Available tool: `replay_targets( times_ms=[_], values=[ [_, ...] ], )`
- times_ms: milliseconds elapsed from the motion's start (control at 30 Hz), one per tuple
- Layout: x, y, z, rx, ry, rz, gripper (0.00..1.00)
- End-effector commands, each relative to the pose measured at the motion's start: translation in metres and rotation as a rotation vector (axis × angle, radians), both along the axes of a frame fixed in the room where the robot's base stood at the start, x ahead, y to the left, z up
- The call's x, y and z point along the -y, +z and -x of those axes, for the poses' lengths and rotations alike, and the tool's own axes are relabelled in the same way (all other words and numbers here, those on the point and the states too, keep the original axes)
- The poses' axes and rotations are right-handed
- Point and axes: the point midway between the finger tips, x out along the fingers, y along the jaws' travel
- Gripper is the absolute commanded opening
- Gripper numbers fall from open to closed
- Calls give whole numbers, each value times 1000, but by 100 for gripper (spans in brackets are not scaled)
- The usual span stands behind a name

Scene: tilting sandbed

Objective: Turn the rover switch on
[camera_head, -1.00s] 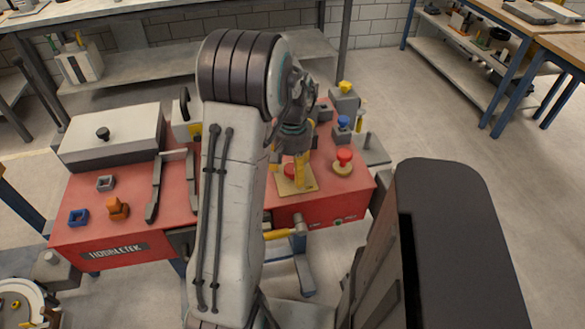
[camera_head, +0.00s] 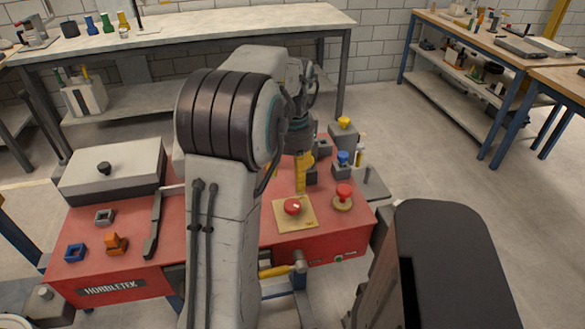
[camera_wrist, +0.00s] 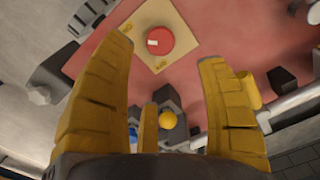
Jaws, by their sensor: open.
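A round red knob (camera_head: 292,207) with a small white mark sits on a square tan plate (camera_head: 307,222) on the red bench top, right of my arm. I take it for the rover switch. In the wrist view the knob (camera_wrist: 160,40) lies ahead, near the top, between my fingertips in the picture, on its plate (camera_wrist: 139,23). My gripper (camera_head: 302,178) has yellow fingers, is open and empty, and is just behind the plate in the head view. It also shows in the wrist view (camera_wrist: 166,52), fingers wide apart. I see no contact with the knob.
A red-topped button (camera_head: 343,192) on a round base stands right of the plate. Blocks with a blue knob (camera_head: 343,157) and a yellow knob (camera_head: 344,122) stand behind it. A lidded grey box (camera_head: 110,172) is at left. A yellow-handled tool (camera_head: 278,269) hangs at the front edge.

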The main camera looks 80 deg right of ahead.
Motion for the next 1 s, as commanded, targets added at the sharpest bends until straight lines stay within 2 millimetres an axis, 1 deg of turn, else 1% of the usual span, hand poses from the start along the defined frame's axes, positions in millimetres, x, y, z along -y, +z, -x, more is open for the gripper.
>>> replay_targets(
  times_ms=[100,267,1000],
  values=[
    [0,10,0,0,0,2,67],
    [0,16,0,0,0,0,67],
    [0,16,0,0,0,0,67]
  ],
)
